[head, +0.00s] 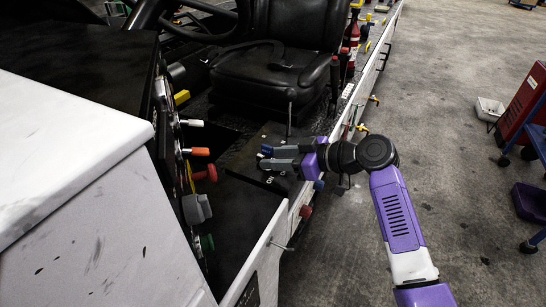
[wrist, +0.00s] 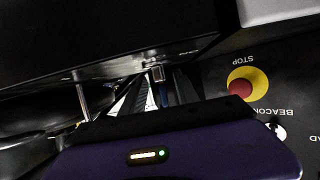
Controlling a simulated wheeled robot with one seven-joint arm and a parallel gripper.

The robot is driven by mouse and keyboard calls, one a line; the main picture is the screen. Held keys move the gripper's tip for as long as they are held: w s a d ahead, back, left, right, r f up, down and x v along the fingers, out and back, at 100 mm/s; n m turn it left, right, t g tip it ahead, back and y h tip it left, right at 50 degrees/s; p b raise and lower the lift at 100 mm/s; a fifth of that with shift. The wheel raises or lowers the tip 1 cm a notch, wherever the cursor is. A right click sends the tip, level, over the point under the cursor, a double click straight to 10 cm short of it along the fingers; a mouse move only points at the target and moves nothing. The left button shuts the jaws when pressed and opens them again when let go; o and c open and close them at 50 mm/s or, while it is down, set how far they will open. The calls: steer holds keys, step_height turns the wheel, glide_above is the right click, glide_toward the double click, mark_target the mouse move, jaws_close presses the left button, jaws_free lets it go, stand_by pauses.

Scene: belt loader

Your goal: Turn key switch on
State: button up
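My gripper (head: 265,156) is in the middle of the head view, pointing left toward the control panel (head: 179,165). I cannot pick out the key switch for sure in either view. The panel carries a white-tipped control (head: 194,123), an orange one (head: 196,152), a red one (head: 207,174) and a green one (head: 207,243). The wrist view shows a red stop button (wrist: 240,88) on a yellow ring, beside a "BEACON" label.
A white cover (head: 75,160) fills the left side. A black seat (head: 275,70) and steering wheel (head: 205,20) are behind the gripper. A white side rail (head: 262,255) runs below my arm. Open concrete floor lies right, with a red cart (head: 522,100) at the edge.

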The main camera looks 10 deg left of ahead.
steer(key=shift+w+a+f, duration=0.1)
steer(key=shift+a+f, duration=0.05)
steer(key=shift+a, duration=0.2)
jaws_close()
